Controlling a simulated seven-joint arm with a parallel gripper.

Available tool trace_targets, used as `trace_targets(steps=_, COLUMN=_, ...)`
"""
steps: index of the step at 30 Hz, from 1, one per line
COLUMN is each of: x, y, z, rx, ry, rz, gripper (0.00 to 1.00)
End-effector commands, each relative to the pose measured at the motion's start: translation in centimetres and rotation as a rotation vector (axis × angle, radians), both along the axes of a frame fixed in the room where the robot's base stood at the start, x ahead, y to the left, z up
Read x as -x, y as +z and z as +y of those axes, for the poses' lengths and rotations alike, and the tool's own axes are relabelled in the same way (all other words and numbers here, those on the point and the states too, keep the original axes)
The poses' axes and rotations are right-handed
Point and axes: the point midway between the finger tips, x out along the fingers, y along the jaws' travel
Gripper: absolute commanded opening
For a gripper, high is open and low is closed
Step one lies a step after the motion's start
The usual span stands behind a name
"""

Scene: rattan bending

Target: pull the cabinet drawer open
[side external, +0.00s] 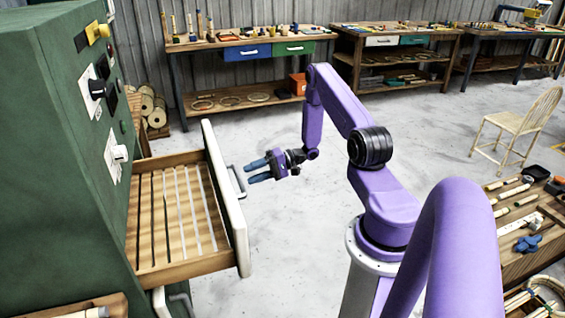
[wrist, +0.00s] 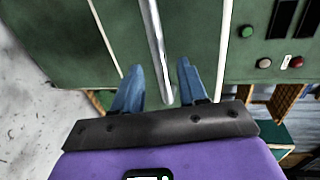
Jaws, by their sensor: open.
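The cabinet drawer (side external: 172,268) stands pulled well out of the green cabinet (side external: 60,170) in the side view. Its wooden inside is slatted and holds nothing I can make out. The pale drawer front (side external: 222,190) carries a curved metal handle (side external: 238,184). My gripper (side external: 248,172) is open, with two blue fingers pointing at the handle from close by. In the wrist view my gripper (wrist: 160,66) shows empty space between its fingers, with a grey metal bar (wrist: 156,40) seen in line with the gap. I cannot tell whether the fingers touch the handle.
The cabinet has knobs and switches (side external: 98,88) on its panel. Workbenches (side external: 245,45) with tools stand along the back wall. A pale chair (side external: 520,125) and a tool table (side external: 520,230) are at the right. The floor between cabinet and arm is clear.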

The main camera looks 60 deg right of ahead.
Motion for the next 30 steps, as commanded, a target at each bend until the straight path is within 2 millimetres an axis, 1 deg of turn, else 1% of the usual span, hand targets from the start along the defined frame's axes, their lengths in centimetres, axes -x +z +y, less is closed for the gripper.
trace_targets(steps=1, x=0.8, y=0.2, z=-0.9, rx=0.001, ry=-0.006, rz=-0.001, gripper=0.42)
trace_targets(steps=6, x=3.3, y=1.0, z=-3.4, rx=0.002, ry=-0.004, rz=-0.002, gripper=0.42)
trace_targets(steps=12, x=6.0, y=1.8, z=-6.1, rx=0.001, ry=-0.003, rz=-0.003, gripper=0.42)
trace_targets(steps=15, x=7.0, y=2.1, z=-7.1, rx=0.003, ry=-0.002, rz=-0.003, gripper=0.42)
trace_targets(steps=21, x=8.1, y=2.4, z=-8.1, rx=0.000, ry=-0.001, rz=-0.002, gripper=0.42)
trace_targets(steps=30, x=8.3, y=2.4, z=-8.2, rx=0.000, ry=0.000, rz=-0.001, gripper=0.42)
